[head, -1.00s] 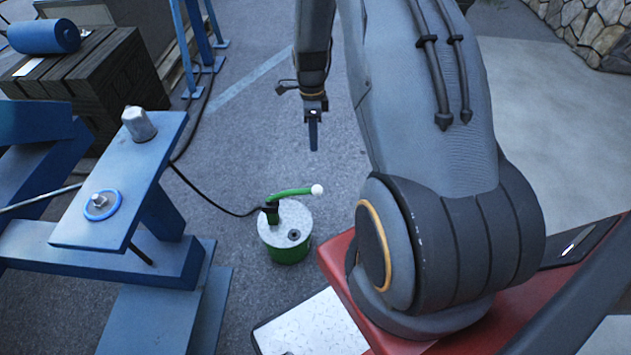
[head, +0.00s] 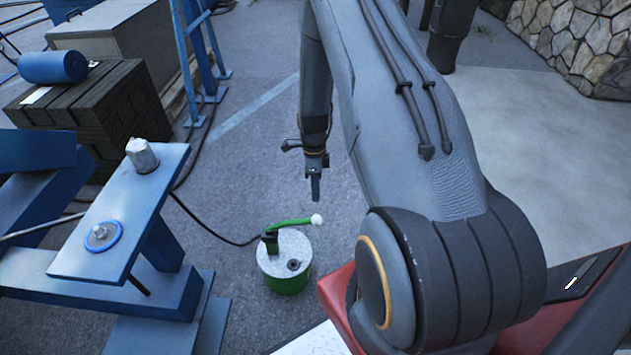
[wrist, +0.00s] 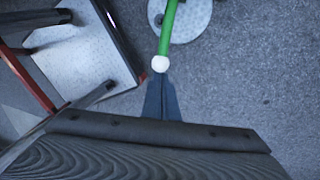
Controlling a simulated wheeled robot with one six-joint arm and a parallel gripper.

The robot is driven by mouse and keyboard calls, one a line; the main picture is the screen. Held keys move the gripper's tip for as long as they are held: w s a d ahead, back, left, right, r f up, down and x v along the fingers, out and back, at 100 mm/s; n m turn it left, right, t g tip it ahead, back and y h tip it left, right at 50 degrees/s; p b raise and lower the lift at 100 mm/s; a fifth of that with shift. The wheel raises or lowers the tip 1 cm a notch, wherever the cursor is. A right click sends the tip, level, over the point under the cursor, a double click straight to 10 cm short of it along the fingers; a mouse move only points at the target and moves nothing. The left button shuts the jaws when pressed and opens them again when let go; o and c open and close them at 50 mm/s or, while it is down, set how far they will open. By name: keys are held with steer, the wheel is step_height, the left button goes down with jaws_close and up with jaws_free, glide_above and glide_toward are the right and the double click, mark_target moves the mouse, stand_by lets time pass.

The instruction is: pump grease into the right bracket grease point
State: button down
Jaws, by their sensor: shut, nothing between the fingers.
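The grease pump is a green bucket (head: 289,283) with a speckled grey lid (head: 293,246), standing on the ground. Its green lever (head: 290,223) points right and ends in a white ball (head: 317,220). My gripper (head: 315,190) is shut and empty, pointing down, just above the ball in the head view. In the wrist view the fingertips (wrist: 162,95) lie close to the ball (wrist: 160,63); contact cannot be told. A black hose (head: 210,220) runs from the pump towards the blue bracket plate (head: 125,205). The plate carries a blue-ringed fitting (head: 101,235) and a silver bolt (head: 142,155).
Dark wooden crates (head: 85,110) with a blue roll (head: 53,67) stand at the back left. Blue posts (head: 195,60) stand behind. A stone wall (head: 585,40) is at the top right. The asphalt around the pump is open.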

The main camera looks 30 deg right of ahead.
mark_target(318, 216)
steer(key=f, duration=0.4)
steer(key=s+f+p, duration=0.1)
steer(key=f, duration=0.1)
steer(key=shift+s+a+f, duration=0.1)
steer(key=shift+a+f, duration=0.2)
steer(key=shift+f, duration=0.1)
steer(key=shift+s+d+f+b, duration=0.15)
steer(key=shift+d+f+b, duration=0.15)
steer(key=shift+f, duration=0.15)
steer(key=s+d+f+b, duration=0.2)
steer(key=f+b, duration=0.7)
steer(key=f, duration=0.5)
steer(key=shift+d+f+b, duration=0.15)
steer(key=shift+d+b, duration=0.15)
steer(key=shift+d, duration=0.3)
steer(key=shift+s, duration=0.1)
